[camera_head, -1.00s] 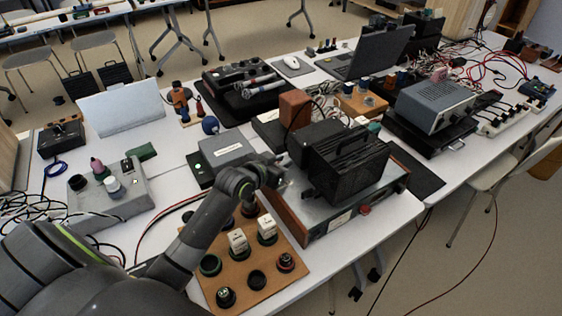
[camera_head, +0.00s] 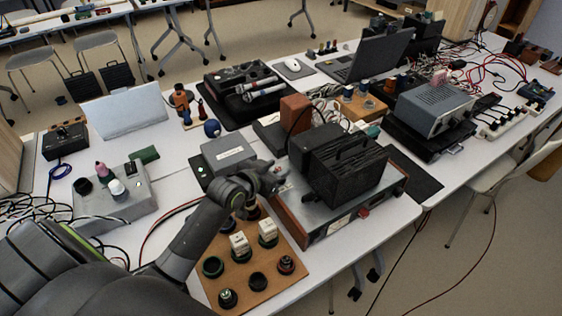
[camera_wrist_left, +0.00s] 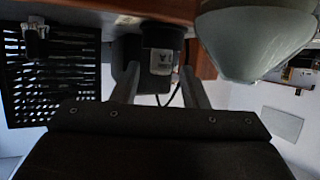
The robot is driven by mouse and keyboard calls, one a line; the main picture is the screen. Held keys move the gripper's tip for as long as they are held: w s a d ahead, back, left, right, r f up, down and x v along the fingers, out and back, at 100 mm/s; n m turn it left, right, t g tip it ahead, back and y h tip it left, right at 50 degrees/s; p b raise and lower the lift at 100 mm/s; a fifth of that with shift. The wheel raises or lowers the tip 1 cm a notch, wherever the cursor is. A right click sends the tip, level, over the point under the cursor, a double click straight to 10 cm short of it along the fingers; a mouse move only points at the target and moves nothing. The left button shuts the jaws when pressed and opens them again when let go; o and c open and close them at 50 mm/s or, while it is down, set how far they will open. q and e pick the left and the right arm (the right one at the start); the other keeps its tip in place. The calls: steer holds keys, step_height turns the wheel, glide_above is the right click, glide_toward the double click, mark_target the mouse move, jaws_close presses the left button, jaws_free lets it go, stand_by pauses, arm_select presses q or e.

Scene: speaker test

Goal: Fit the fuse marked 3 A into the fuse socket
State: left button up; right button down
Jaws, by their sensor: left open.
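My left gripper (camera_head: 268,180) is over the back of a brown board (camera_head: 225,295), beside the grey instrument. In the left wrist view its two fingers (camera_wrist_left: 160,88) are apart, with a dark block bearing a pale label (camera_wrist_left: 160,62) between or beyond them. I cannot tell whether they touch it, and its marking is too small to read. The board carries two white labelled blocks (camera_head: 239,244) and several round dark parts (camera_head: 258,281); my arm hides its back part. I cannot tell which part is the 3 A fuse or the fuse socket. My right gripper is not in view.
A black slatted device (camera_head: 345,165) stands on the grey instrument (camera_head: 320,215), close to the gripper. A grey box (camera_head: 228,155) stands behind it. A grey control box (camera_head: 140,203) is at the left. Some white tabletop is clear at the front right.

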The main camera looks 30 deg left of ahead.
arm_select(q)
steer(key=p+v, duration=0.4)
steer(key=v, duration=0.5)
steer(key=shift+p, duration=0.3)
